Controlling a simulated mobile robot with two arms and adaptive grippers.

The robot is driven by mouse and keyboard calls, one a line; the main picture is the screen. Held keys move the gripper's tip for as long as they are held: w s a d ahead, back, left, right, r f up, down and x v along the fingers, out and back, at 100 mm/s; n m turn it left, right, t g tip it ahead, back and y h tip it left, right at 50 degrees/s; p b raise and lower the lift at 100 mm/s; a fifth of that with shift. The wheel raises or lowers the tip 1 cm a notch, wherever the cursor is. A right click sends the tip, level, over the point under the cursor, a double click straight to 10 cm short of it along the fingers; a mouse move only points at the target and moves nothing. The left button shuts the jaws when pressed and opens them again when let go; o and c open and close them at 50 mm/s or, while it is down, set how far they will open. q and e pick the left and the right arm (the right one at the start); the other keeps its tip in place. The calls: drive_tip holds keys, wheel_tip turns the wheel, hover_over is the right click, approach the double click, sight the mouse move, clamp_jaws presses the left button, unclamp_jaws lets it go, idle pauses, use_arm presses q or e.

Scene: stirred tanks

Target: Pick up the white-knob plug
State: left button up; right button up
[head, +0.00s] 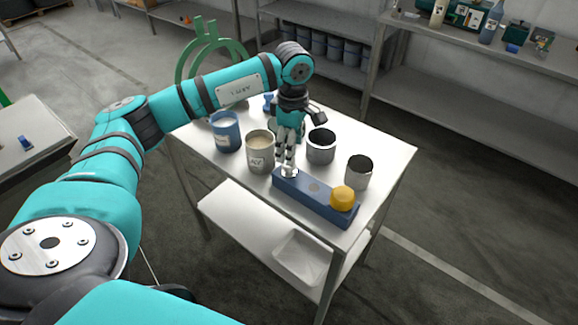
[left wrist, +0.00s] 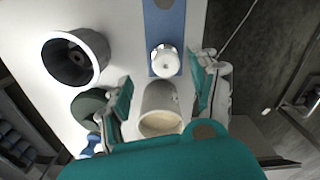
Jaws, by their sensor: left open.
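The white-knob plug (head: 289,172) stands upright at the left end of a blue block (head: 308,200) on the white table. In the left wrist view the white knob (left wrist: 165,62) lies between the two spread fingers, with clear space on both sides. My left gripper (head: 286,158) is open, points down and is just above or around the knob; the exact height gap is hard to tell. It also shows in the left wrist view (left wrist: 166,78), empty. My right gripper is not in view.
A yellow knob (head: 342,197) sits at the block's right end. Around the block stand a grey labelled cup (head: 259,155), a blue cup (head: 226,134), a dark grey cup (head: 320,150) and another grey cup (head: 358,173). A green frame (head: 185,60) rises behind. The table's front edge is near.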

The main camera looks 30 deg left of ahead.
sight(289, 171)
use_arm(q)
drive_tip(key=f, duration=0.1)
drive_tip(key=f+p, duration=0.1)
drive_tip(key=s+f+p, duration=0.1)
drive_tip(key=f, duration=0.1)
drive_tip(key=shift+a, duration=0.3)
drive_tip(key=shift+w+f, duration=0.15)
drive_tip(key=shift+f, duration=0.5)
clamp_jaws()
